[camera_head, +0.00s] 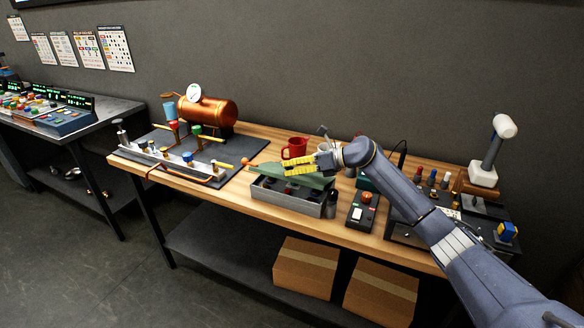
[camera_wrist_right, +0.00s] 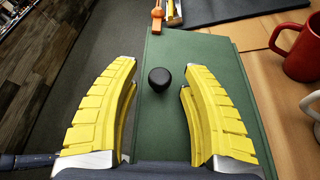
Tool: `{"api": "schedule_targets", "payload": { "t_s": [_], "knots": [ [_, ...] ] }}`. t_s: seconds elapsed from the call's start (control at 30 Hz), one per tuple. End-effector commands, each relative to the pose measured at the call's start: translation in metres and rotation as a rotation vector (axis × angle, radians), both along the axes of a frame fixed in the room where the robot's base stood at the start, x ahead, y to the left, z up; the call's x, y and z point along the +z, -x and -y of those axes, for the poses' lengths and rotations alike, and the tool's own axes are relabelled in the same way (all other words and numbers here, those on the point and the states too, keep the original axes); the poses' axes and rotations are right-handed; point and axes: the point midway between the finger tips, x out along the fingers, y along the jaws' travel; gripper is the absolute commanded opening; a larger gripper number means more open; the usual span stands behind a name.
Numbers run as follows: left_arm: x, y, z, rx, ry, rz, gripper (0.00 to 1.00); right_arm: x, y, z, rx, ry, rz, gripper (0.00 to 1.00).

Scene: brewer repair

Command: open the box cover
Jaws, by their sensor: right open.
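The grey box (camera_head: 286,203) stands at the front of the wooden table in the head view. Its green cover (camera_head: 264,170) shows above and behind the box's opening, and dark parts show inside the box. How the cover joins the box is hidden. In the right wrist view the flat green cover (camera_wrist_right: 158,125) carries a round black knob (camera_wrist_right: 159,79). My right gripper (camera_head: 300,166) has yellow fingers, which are open on both sides of the knob, with gaps between. I cannot tell its height above the cover. My left gripper is not in view.
A red mug (camera_head: 293,148) stands behind the box. A copper boiler (camera_head: 212,110) and a pipe assembly (camera_head: 170,158) are to the left. Cardboard boxes (camera_head: 305,267) are on the lower shelf.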

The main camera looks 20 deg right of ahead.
Motion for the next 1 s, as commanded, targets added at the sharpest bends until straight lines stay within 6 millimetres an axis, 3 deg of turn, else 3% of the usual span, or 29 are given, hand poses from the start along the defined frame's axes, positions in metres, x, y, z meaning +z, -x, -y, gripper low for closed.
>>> {"api": "schedule_targets", "payload": {
  "t_s": [0.27, 0.67, 1.0],
  "knots": [
    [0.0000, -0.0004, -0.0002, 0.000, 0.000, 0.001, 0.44, -0.0003, -0.0002, -0.0005, 0.000, 0.000, 0.000, 0.48],
    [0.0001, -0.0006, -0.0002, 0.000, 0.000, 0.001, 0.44, -0.0003, -0.0001, -0.0004, 0.000, 0.000, -0.001, 0.01],
    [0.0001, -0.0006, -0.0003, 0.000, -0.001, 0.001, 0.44, -0.0001, 0.0000, -0.0006, 0.001, -0.001, 0.000, 0.00]
  ]
}}
